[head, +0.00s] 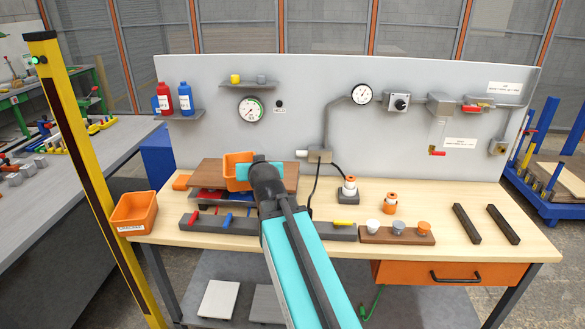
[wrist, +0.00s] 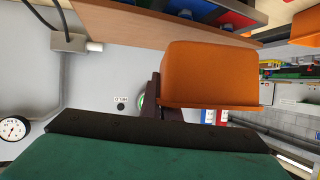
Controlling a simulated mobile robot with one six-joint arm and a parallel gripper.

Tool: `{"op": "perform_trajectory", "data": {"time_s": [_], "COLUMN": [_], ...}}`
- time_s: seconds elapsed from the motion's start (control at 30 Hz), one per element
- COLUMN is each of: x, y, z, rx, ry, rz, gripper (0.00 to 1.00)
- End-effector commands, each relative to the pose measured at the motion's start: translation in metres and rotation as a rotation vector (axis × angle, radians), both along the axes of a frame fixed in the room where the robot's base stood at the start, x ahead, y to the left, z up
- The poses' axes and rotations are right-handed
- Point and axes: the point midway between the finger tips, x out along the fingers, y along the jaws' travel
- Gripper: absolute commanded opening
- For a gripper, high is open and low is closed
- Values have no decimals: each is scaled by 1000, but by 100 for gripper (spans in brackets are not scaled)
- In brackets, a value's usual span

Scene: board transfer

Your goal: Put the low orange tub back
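In the wrist view the same tub (wrist: 212,72) fills the middle, upside down in that picture. My dark fingers (wrist: 165,108) are at its rim and side, and look shut on it. Most of the finger contact is hidden behind the tub and my wrist. A second orange tub (head: 135,213) with a white label is at the left end of the workbench; part of it shows in the wrist view (wrist: 306,28).
The brown shelf (head: 284,174) stands on the workbench with red and blue bins (head: 208,195) under it. Grey racks (head: 190,224) with coloured pieces lie along the front. A yellow post (head: 90,160) stands left. Bare bench top (head: 440,200) lies to the right.

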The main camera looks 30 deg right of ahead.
Motion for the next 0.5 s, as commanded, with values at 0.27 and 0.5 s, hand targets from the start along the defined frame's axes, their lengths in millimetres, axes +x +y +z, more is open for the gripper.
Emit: {"op": "perform_trajectory", "data": {"time_s": [0.27,0.5], "x": [17,20], "y": [91,126], "z": [-34,-55], "rx": [-2,-3], "ry": [-9,-10], "rz": [172,239], "gripper": [0,0]}}
